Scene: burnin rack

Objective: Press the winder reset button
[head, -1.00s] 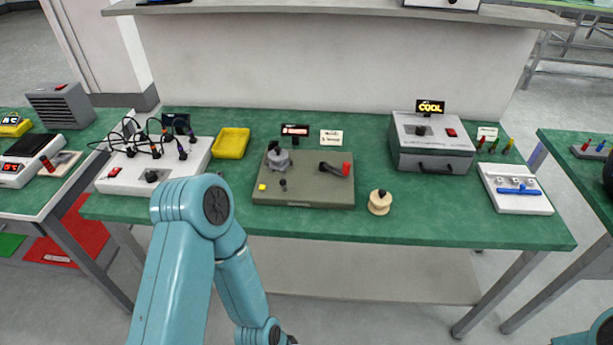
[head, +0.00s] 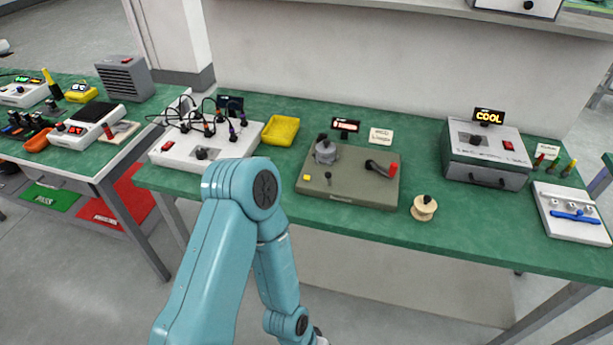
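The winder (head: 345,190) is an olive-grey base on the green bench, near the middle of the head view. It carries a grey spindle (head: 326,152), a crank with a red handle (head: 392,170), a small black lever (head: 328,176) and a small yellow button (head: 307,178) at its left front. A dark display with red characters (head: 346,125) stands behind it. My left arm rises in front of the bench and bends down, its wrist at the bottom edge; its gripper fingers do not show. My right gripper is out of view.
A wooden spool (head: 424,207) lies right of the winder. A yellow tray (head: 281,130) and a white cabled unit (head: 215,150) are to its left. A grey box (head: 485,155) with a COOL display stands right. Bare green bench surrounds the spool.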

